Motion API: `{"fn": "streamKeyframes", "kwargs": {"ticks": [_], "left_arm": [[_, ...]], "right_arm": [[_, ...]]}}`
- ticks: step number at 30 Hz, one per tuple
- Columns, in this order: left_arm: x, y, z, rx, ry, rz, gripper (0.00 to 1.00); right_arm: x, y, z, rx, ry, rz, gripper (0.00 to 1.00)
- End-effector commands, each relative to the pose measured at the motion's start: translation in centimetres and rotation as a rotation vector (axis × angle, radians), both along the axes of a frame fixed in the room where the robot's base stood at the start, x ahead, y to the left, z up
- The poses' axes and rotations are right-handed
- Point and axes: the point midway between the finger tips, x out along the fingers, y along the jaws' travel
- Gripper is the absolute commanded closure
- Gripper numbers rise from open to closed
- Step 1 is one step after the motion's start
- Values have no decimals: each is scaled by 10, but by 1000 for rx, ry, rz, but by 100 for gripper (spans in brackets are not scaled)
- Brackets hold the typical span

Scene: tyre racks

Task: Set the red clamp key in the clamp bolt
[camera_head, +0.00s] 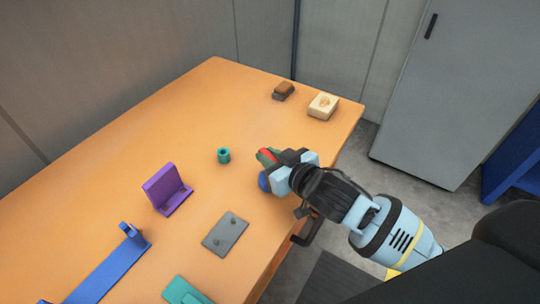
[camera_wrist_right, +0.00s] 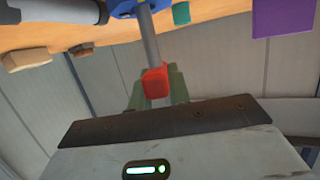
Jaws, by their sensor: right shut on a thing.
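My right gripper (camera_head: 268,156) is over the right part of the orange table, its green fingers shut on the red clamp key (camera_head: 265,153). In the right wrist view, the key's red grip (camera_wrist_right: 155,82) sits between the fingers (camera_wrist_right: 158,90). A grey shaft runs from it up to a blue part (camera_wrist_right: 124,8) at the top edge, which carries a second grey cylinder. A rounded blue part (camera_head: 264,181) shows beside the gripper in the head view, partly hidden by it. I cannot tell the clamp bolt, nor whether the shaft is in it. My left gripper is not in view.
On the orange table (camera_head: 110,150) stand a teal cylinder (camera_head: 224,155), a purple bracket (camera_head: 168,190), a grey plate (camera_head: 225,234), a blue bar (camera_head: 110,268) and a teal piece (camera_head: 186,292). A brown brush (camera_head: 283,91) and a cream block (camera_head: 323,106) lie at the back. The table's far left is clear.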

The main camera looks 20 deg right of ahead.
Motion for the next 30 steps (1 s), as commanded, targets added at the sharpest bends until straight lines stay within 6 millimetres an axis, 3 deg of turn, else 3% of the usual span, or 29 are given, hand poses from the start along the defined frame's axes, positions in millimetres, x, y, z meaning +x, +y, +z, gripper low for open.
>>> {"fn": "streamKeyframes", "kwargs": {"ticks": [16,17,22,28,30], "left_arm": [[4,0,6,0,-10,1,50],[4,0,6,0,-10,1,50],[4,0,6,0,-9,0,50],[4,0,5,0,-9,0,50],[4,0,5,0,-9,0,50]], "right_arm": [[1,-1,-2,-1,-2,-1,100],[1,-1,-3,-1,-2,-1,80],[0,0,-3,-1,-1,-1,58],[0,0,-3,-1,-1,0,56],[0,0,-3,-1,0,0,48]]}}
